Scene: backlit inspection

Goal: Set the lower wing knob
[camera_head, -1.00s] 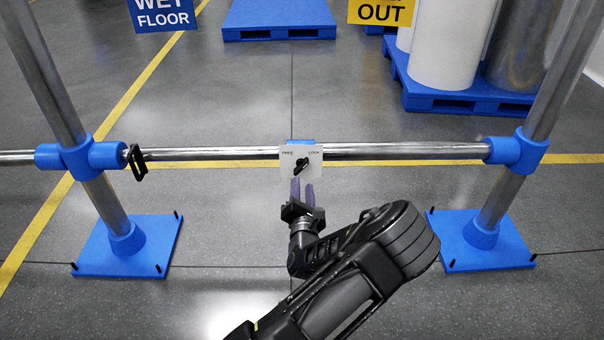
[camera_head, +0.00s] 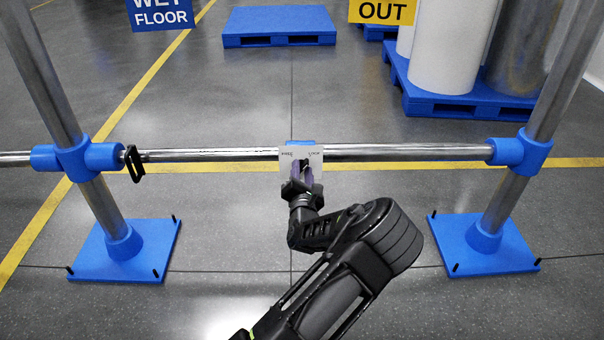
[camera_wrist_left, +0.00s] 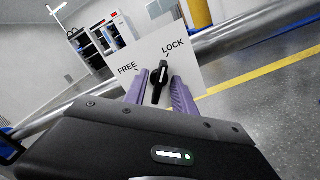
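The wing knob (camera_wrist_left: 158,82) is black with a pale line, on a white plate (camera_wrist_left: 197,78) marked FREE at left and LOCK at right. In the left wrist view its upper end leans toward the LOCK mark. The plate (camera_head: 287,166) is fixed to the horizontal steel bar (camera_head: 400,151) in the head view, and the knob there is partly hidden by my fingers. My left gripper (camera_head: 302,174) reaches up from below. Its two purple fingers (camera_wrist_left: 159,94) stand apart, one each side of the knob, with narrow gaps showing. My right gripper is out of view.
Blue joints (camera_head: 75,158) tie the bar to two steel posts on blue base plates (camera_head: 480,250). Blue pallets (camera_head: 280,40) and white cylinders (camera_head: 445,50) stand behind. The floor between the posts is clear.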

